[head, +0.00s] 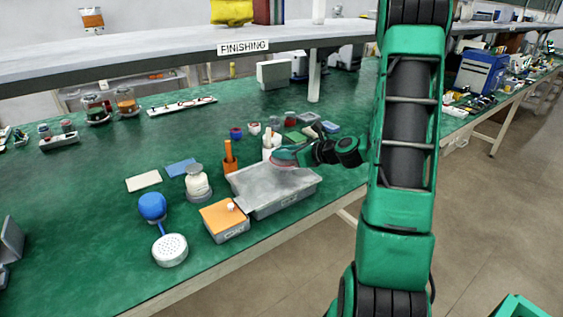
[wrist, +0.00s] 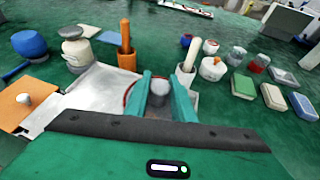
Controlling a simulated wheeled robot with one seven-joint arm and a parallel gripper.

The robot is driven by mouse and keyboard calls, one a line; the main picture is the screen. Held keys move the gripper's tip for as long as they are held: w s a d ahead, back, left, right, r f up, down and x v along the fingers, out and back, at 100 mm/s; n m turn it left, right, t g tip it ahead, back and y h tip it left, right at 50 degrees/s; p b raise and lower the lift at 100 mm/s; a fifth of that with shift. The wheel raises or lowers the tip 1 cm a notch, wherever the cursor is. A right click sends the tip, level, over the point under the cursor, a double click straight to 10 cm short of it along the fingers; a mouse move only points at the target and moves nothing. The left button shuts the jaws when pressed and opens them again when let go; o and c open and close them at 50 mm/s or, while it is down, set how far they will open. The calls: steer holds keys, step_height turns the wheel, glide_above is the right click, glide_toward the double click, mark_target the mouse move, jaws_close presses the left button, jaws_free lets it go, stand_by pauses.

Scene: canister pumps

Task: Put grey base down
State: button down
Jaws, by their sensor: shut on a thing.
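My gripper (wrist: 159,88) is shut on a small grey cylindrical piece, which I take as the grey base (wrist: 159,97); it sits upright between the two teal fingers in the wrist view. In the head view my gripper (head: 284,156) is over the far side of a grey tray (head: 293,203), and the piece is hidden there. A thin red curved edge shows beside the left finger, over the tray. The tray's pale flat top also shows in the wrist view (wrist: 105,88). I cannot tell whether the piece touches the tray.
An orange-handled holder (head: 230,162) and a white-handled one (head: 268,149) stand behind the tray. An orange-topped box (head: 225,219), a cream canister (head: 198,186) and a blue-headed part (head: 152,206) are left. Small jars and pads crowd the right.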

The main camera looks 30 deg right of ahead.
mark_target(283, 161)
steer(key=shift+w+d+f, duration=0.1)
steer(key=shift+d+f, duration=0.05)
steer(key=shift+d, duration=0.05)
steer(key=shift+f, duration=0.3)
steer(key=shift+w+a+f, duration=0.1)
steer(key=shift+a+f, duration=0.05)
steer(key=shift+f, duration=1.55)
steer(key=c, duration=1.5)
jaws_free()
